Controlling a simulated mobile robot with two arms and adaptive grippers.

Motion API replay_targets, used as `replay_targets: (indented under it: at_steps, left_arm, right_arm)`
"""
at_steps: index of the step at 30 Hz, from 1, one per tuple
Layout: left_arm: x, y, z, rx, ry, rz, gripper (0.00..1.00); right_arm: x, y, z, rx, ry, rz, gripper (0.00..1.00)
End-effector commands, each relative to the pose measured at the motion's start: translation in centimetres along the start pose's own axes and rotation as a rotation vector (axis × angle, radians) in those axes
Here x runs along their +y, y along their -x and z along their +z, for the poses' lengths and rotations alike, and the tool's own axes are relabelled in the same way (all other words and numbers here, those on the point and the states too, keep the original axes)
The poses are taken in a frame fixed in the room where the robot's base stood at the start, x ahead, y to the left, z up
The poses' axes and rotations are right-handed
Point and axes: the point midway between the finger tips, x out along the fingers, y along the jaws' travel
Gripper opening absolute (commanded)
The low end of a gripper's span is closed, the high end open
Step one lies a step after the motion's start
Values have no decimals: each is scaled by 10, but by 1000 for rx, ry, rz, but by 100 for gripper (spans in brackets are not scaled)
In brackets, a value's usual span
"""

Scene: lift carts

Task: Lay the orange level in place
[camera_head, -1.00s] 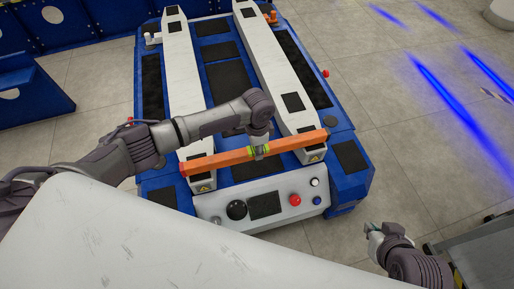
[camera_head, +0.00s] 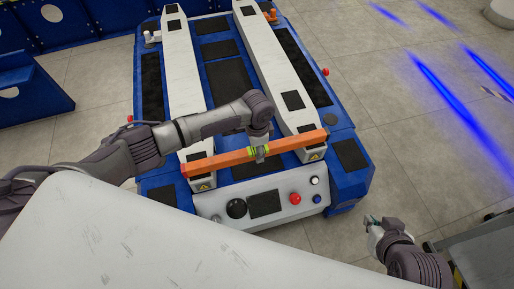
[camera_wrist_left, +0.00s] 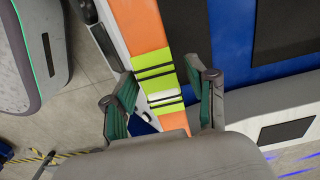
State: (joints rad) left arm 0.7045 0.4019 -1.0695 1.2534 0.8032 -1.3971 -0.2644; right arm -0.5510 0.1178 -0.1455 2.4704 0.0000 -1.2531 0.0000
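The orange level (camera_head: 222,160) is a long bar with yellow-green bands at its middle. It lies crosswise over the near ends of the cart's two white rails, the left rail (camera_head: 181,75) and the right rail (camera_head: 268,55). My left gripper (camera_head: 259,153) is at the bands, above the gap between the rails. In the left wrist view, the left gripper's fingers (camera_wrist_left: 160,104) stand apart on either side of the level (camera_wrist_left: 143,25), with a gap visible on the left side. My right gripper (camera_head: 373,222) is empty, off the cart's near right corner; its fingers are small.
The blue cart (camera_head: 345,185) has a white control panel (camera_head: 275,203) with a red button at its near end. A grey cart or shelf (camera_head: 485,250) stands at the lower right. Blue racks (camera_head: 30,90) stand at the left.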

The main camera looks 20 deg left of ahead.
Motion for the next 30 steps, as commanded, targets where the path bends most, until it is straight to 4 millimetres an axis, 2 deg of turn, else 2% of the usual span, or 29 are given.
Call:
replay_targets:
  at_steps: [11, 14, 24, 30]
  left_arm:
    - [0, 4, 1, -1, 0, 0, 62]
    - [-1, 17, 0, 0, 0, -1, 62]
    - [-1, 89, 0, 2, -2, -3, 62]
    - [0, 114, 0, 0, 0, 0, 62]
  right_arm:
    - [1, -1, 0, -4, -2, 2, 0]
    - [1, -1, 0, -4, -2, 2, 0]
    - [1, 0, 1, -4, -1, 2, 0]
    - [1, 0, 1, -4, -1, 2, 0]
